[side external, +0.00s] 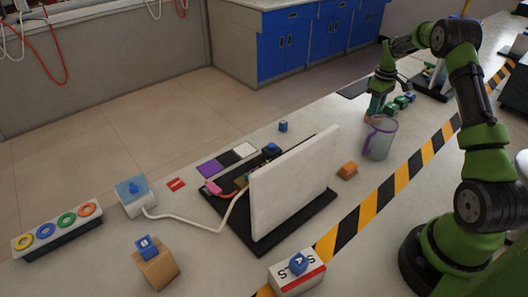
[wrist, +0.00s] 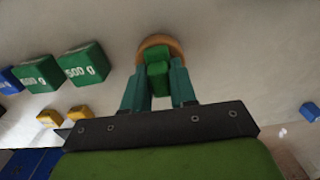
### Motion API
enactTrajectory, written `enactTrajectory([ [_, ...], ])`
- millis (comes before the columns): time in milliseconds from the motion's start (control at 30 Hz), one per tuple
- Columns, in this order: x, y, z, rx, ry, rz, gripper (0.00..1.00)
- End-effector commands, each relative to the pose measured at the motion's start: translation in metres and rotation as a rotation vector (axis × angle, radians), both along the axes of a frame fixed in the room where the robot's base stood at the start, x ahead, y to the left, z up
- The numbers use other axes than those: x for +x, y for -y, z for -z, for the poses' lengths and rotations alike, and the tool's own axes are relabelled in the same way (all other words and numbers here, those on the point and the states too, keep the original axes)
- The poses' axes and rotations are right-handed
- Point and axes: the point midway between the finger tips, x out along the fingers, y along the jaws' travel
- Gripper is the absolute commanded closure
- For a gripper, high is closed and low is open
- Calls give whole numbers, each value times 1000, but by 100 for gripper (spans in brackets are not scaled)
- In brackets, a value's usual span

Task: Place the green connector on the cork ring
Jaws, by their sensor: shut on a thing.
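My gripper (wrist: 158,88) is shut on the green connector (wrist: 157,70), which sits between its two teal fingers in the wrist view. The tan cork ring (wrist: 152,41) shows as an arc just past the connector's far end. The connector overlaps the ring in this view; I cannot tell whether it touches it or is a little above. In the side view my gripper (side external: 376,104) points down at the far end of the table, low over the surface. The connector and most of the ring are hard to make out there.
Two green 500 g weights (wrist: 82,63) (wrist: 37,73) stand left of the gripper in the wrist view, with small yellow blocks (wrist: 79,113) nearby. A white upright panel (side external: 292,180) stands nearer the camera.

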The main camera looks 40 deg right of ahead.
Motion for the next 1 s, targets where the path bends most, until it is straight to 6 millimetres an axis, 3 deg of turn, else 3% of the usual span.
enactTrajectory([
  [200, 0, 0, 3, 0, 0, 0, 100],
  [233, 0, 0, 3, -1, 0, 0, 72],
  [400, 0, 0, 2, -1, 0, 0, 48],
  [767, 0, 0, -4, -2, 1, 0, 48],
  [1000, 1, 1, -48, -5, 4, -1, 48],
])
